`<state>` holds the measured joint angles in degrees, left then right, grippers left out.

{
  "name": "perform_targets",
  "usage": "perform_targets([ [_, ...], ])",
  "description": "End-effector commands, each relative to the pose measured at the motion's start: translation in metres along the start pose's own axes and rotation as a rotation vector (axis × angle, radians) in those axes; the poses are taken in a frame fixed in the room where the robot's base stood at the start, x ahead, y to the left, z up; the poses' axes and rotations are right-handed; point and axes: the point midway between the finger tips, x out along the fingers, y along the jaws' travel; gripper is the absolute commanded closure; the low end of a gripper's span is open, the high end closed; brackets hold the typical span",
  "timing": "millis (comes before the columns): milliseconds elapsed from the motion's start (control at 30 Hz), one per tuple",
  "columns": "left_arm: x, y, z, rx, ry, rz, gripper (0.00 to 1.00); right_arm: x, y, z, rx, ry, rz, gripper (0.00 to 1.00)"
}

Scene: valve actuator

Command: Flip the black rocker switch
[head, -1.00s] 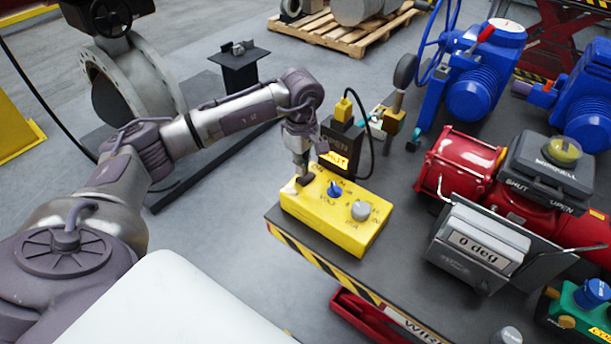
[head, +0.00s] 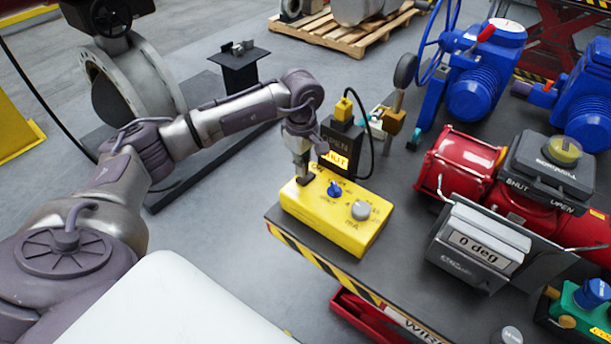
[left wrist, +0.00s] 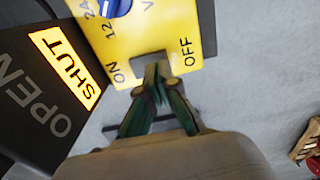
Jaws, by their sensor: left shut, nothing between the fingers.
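The black rocker switch (head: 306,180) sits at the left end of a yellow control box (head: 350,232) on the table. In the left wrist view the switch (left wrist: 147,59) shows as a dark block between the printed words ON and OFF. My left gripper (head: 303,172) is shut and empty, pointing down at the switch. In the left wrist view its fingertips (left wrist: 155,78) overlap the switch's near edge and hide part of it. I cannot tell whether they touch it. My right gripper is not in view.
The box also carries a blue knob (head: 334,188) and a grey knob (head: 361,211). Just behind stands a black indicator box (head: 342,145) with SHUT lit.

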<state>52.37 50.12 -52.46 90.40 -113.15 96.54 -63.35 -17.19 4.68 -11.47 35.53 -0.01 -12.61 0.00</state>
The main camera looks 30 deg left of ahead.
Motion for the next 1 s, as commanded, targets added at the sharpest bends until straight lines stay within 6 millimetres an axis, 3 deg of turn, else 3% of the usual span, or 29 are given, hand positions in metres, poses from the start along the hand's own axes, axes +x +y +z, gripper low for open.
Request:
perform_targets([
  [1000,0.016,0.0,0.0,0.0,0.0,0.0,1.0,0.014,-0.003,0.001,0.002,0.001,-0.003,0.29],
])
